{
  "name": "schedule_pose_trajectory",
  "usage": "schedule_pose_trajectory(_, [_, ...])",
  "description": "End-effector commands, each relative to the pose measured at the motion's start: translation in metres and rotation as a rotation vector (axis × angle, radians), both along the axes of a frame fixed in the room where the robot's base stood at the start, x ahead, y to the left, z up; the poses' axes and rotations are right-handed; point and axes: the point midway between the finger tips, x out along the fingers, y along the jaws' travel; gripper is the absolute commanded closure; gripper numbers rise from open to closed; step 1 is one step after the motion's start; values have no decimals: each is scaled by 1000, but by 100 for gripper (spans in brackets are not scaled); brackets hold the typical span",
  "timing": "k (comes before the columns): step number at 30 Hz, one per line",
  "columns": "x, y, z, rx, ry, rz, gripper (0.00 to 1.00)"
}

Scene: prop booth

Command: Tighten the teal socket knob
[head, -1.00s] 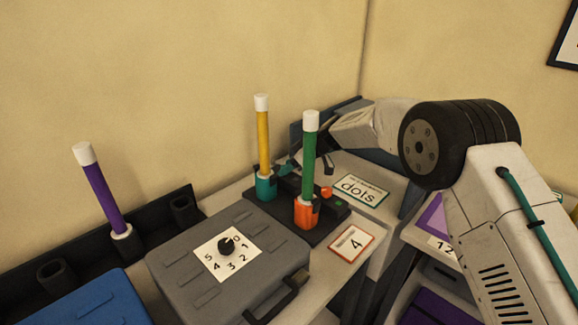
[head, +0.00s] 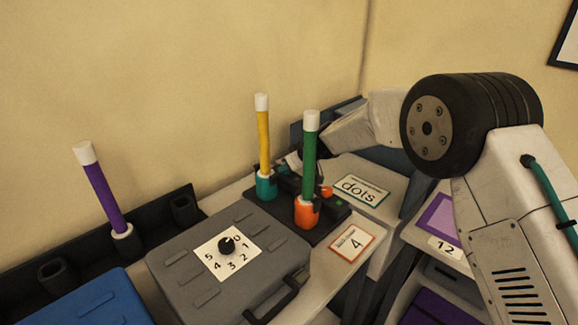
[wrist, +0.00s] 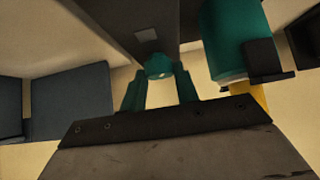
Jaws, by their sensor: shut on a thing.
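The teal socket (head: 266,187) holds an upright yellow stick (head: 263,135) with a white cap. In the wrist view the socket (wrist: 226,42) is large at the upper right, with the yellow stick (wrist: 247,95) below it. The small round teal knob (wrist: 159,66) sits on the dark base beside the socket. My gripper (wrist: 160,78) has its teal fingers on either side of the knob and is shut on it. In the head view my gripper (head: 294,162) is small, dark and partly hidden behind the green stick; the knob cannot be made out there.
A green stick (head: 310,155) stands in an orange socket (head: 307,212) close in front of my gripper. A grey case (head: 190,270) with a numbered dial (head: 227,246) lies nearer. A purple stick (head: 103,195) stands at left.

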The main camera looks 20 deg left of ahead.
Motion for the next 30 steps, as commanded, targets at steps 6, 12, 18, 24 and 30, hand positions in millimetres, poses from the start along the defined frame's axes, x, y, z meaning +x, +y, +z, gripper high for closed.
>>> schedule_pose_trajectory(6, [0,0,1,2,-1,-11,92])
schedule_pose_trajectory(12, [0,0,1,1,-1,-9,48])
schedule_pose_trajectory(18, [0,0,0,1,0,-8,48])
schedule_pose_trajectory(24, [-3,-9,11,2,-1,-10,48])
schedule_pose_trajectory(30, [-13,-32,36,2,-1,-9,48])
